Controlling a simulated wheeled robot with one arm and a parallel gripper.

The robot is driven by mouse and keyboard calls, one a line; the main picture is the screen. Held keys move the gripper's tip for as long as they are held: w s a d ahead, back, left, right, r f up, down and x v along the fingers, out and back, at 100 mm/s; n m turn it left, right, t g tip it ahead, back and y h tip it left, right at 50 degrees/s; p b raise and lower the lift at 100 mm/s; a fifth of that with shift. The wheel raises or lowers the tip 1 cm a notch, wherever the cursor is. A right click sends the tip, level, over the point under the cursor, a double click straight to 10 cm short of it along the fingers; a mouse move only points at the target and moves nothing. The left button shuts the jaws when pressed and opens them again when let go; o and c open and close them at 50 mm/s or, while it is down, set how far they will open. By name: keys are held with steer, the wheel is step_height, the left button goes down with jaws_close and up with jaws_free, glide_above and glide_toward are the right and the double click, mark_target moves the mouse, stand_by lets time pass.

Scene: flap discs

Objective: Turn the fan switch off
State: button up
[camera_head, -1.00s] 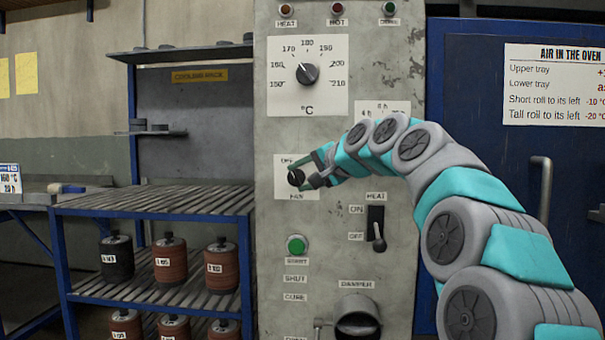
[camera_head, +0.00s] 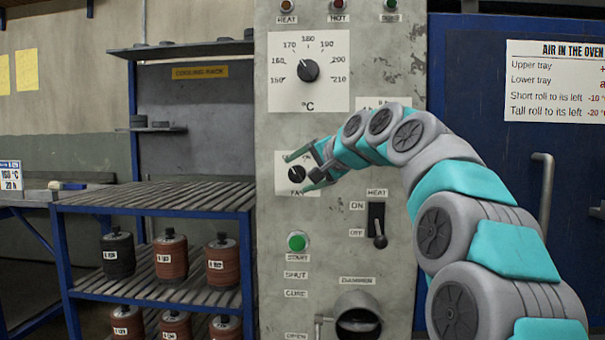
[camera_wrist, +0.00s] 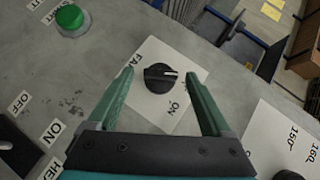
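The fan switch is a black rotary knob (camera_head: 297,174) on a white plate on the grey control panel. In the wrist view the knob (camera_wrist: 160,78) lies between and just beyond the fingertips, with a gap on both sides. Its white pointer line points toward the right finger there, away from the FAN label and somewhat aside from the ON label. The OFF label cannot be seen now. My gripper (camera_wrist: 158,75) is open and empty, its green fingers above and below the knob in the head view (camera_head: 298,173).
The heat lever (camera_head: 379,228) sits below right of the knob, and a green start button (camera_head: 298,242) below it. The temperature dial (camera_head: 308,71) is above. A damper opening (camera_head: 358,322) is at the bottom. A rack (camera_head: 160,196) with several rolls stands left.

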steer(key=v, duration=0.7)
steer(key=shift+s+d+b, duration=0.25)
steer(key=shift+s+b, duration=0.05)
steer(key=shift+b, duration=0.15)
steer(key=shift+r, duration=0.15)
steer(key=s+d+f+n+g+h, duration=0.25)
steer(key=s+f, duration=0.55)
steer(key=f, duration=0.4)
steer(key=s+d+f+n+g+h, duration=0.15)
steer(key=s+f+g, duration=0.25)
steer(key=s+f, duration=0.65)
steer(key=s+d+f+g+h, duration=0.2)
steer(key=s+d+f, duration=0.3)
steer(key=s+f, duration=0.7)
steer(key=s+d+f+n+g+h, duration=0.1)
steer(key=s+d+f+g, duration=0.3)
steer(key=s+f, duration=0.8)
steer(key=s+d+h, duration=0.1)
steer(key=s, duration=0.2)
steer(key=shift+s+d+f+n+h, duration=0.2)
steer(key=shift+d+f+n+h, duration=0.1)
